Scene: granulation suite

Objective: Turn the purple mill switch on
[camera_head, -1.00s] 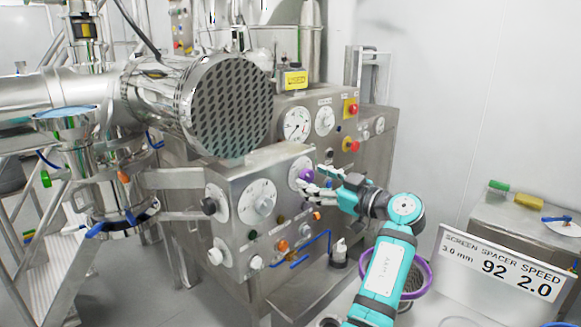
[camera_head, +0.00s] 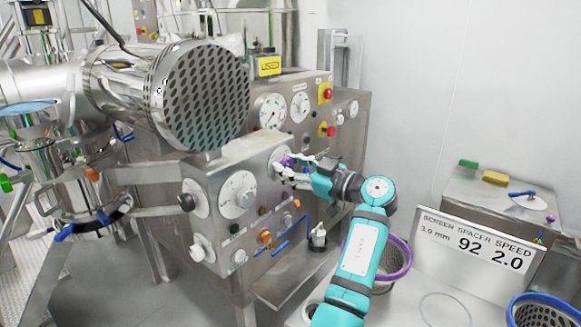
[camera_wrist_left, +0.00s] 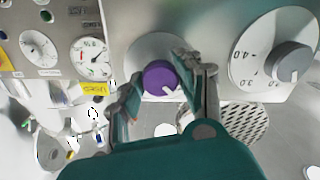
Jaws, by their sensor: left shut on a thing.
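The purple mill switch (camera_head: 287,161) is on the upper right of the steel control panel's front, on a round pale dial plate. In the left wrist view the purple switch (camera_wrist_left: 160,77) sits between the two fingers, and its white mark points to the lower right. My left gripper (camera_head: 292,170) reaches it from the right and is shut on it. In the left wrist view the left gripper (camera_wrist_left: 158,82) has one finger on each side of the knob. The fingers hide part of the dial plate in the head view. My right gripper is not in view.
A perforated drum (camera_head: 200,100) juts out above the panel. A purple-rimmed basket (camera_head: 399,258) stands by my left arm, near a white sign (camera_head: 470,250).

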